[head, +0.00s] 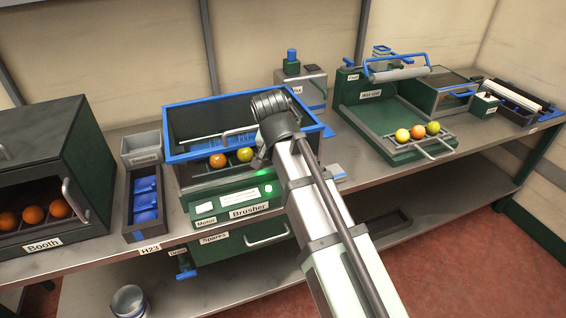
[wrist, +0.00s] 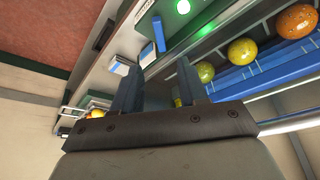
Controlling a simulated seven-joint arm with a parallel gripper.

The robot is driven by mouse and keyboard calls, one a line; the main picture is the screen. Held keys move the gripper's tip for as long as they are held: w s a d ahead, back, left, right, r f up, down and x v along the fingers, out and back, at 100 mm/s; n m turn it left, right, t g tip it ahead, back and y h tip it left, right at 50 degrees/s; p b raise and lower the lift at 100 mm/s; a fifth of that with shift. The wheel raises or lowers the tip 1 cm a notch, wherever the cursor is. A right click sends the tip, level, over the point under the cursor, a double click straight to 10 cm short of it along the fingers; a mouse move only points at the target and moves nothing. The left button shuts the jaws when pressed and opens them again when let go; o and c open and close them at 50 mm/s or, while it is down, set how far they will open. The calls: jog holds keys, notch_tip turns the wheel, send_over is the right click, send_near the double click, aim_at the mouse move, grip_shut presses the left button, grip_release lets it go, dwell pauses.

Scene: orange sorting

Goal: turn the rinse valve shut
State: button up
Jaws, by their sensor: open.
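No label that I can read says rinse, so I cannot tell for sure which part is the rinse valve. A small blue handle (head: 337,172) shows at the right side of the Brusher (head: 230,205), partly behind my arm. A blue lever (wrist: 159,33) beside a white label shows in the wrist view, beyond the fingertips. My gripper (wrist: 160,80) is open, with nothing seen held between its two dark fingers. In the head view my wrist is over the Brusher's right end and hides the fingers.
The Brusher's blue-rimmed tray (head: 190,155) holds fruit, also seen in the wrist view. A green Wax unit tray (head: 375,135) with several fruits is to the right. The Booth (head: 45,150) is at left.

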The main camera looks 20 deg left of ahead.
jog(key=shift+s+r, duration=0.25)
jog(key=shift+r, duration=0.3)
